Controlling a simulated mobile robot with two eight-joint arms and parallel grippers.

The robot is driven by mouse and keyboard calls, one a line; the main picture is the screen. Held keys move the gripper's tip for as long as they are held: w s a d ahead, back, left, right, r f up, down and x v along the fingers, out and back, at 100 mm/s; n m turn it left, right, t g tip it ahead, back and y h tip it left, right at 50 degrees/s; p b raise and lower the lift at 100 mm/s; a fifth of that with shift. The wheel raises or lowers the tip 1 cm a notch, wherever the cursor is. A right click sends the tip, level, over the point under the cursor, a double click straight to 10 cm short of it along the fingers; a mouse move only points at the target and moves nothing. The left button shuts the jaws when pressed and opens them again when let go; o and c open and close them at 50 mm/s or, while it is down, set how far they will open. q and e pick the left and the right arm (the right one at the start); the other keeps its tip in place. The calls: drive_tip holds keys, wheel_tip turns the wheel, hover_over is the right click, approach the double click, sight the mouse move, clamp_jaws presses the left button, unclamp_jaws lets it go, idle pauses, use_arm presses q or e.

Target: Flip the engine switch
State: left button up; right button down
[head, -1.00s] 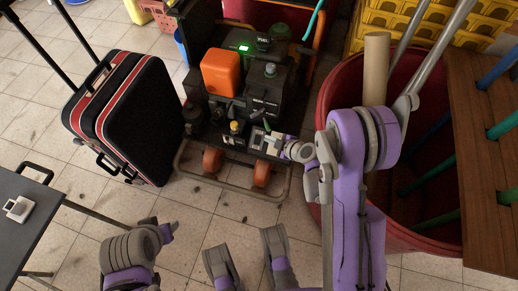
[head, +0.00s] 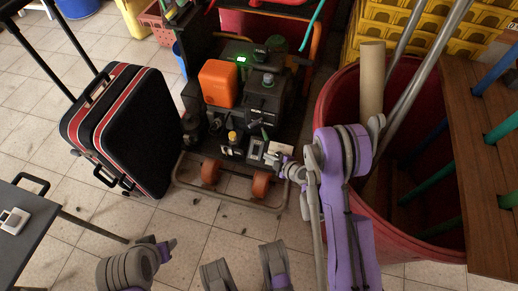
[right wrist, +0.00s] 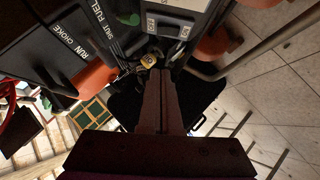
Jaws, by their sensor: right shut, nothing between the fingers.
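The dark generator (head: 262,100) stands on a wheeled frame in the middle of the head view, with an orange block on top and a lit green display. Its front panel carries small controls, among them a pale switch plate (head: 257,149) that may be the engine switch. In the right wrist view pale labelled plates (right wrist: 168,27) sit beside the RUN, CHOKE and FUEL markings. My right gripper (head: 276,152) is shut and empty at the panel's lower right; its fingers (right wrist: 153,66) hide part of the panel, and contact is unclear. My left gripper (head: 166,244) hangs low left; its jaws are unclear.
A black suitcase (head: 125,132) with red stripes stands left of the generator. A red bin (head: 435,246) holding tubes is close at the right, beside a brown slatted surface (head: 488,190). A grey table (head: 48,225) is at lower left. Tiled floor lies in front.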

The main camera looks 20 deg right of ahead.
sight(254, 147)
drive_tip(key=x, duration=0.3)
drive_tip(key=d+p+x, duration=0.1)
drive_tip(key=x, duration=0.3)
drive_tip(key=f+x, duration=0.1)
drive_tip(key=x, duration=0.2)
drive_tip(key=shift+w+d+f+p, duration=0.15)
drive_tip(key=shift+d+p, duration=0.05)
drive_tip(key=shift+p, duration=0.2)
use_arm(q)
drive_tip(key=shift+w+v, duration=0.15)
drive_tip(key=shift+v, duration=0.5)
drive_tip(key=shift+w+v, duration=0.15)
drive_tip(key=shift+v, duration=0.5)
use_arm(e)
drive_tip(key=shift+w+d+f, duration=0.25)
drive_tip(key=shift+w+f, duration=0.1)
